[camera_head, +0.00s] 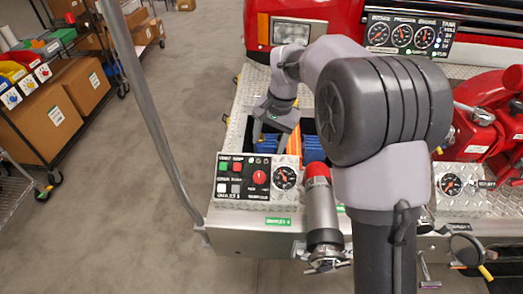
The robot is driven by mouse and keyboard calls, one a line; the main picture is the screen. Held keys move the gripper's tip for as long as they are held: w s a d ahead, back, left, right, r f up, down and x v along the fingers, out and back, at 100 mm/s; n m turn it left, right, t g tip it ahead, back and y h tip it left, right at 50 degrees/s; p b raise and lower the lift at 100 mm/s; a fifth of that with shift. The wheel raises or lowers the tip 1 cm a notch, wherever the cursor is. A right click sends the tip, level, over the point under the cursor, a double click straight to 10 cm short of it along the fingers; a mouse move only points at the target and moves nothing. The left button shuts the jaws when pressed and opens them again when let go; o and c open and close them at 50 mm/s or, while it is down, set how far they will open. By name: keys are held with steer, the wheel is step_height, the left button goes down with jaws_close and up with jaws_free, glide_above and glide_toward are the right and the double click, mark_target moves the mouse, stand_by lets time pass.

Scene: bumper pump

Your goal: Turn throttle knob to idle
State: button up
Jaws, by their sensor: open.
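A small control panel (240,192) with a dark face sits on the diamond-plate bumper, left of centre. A red round knob (259,177), which looks like the throttle knob, is on its right half; its exact setting is too small to read. My gripper (270,138) is above and behind the panel, pointing down with its fingers apart. It is empty and clear of the knob. Part of my arm covers the area to the right.
Beside the knob are a gauge (285,178) and a red button (238,167). A recess with blue and orange hose (293,142) lies behind the panel. A red-collared metal nozzle (322,205) stands to the right. A grey pole (150,115) rises at left.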

steer(key=b, duration=0.2)
glide_toward(260, 175)
steer(key=f+b, duration=0.1)
steer(key=f, duration=0.2)
steer(key=a+f+b, duration=0.1)
steer(key=f, duration=0.2)
steer(key=f+b, duration=0.1)
steer(key=f, duration=0.3)
steer(key=shift+w+a+b, duration=0.3)
steer(key=shift+b, duration=0.1)
steer(key=shift+r, duration=0.1)
jaws_close()
steer(key=shift+r+p, duration=0.1)
steer(key=shift+p, duration=0.45)
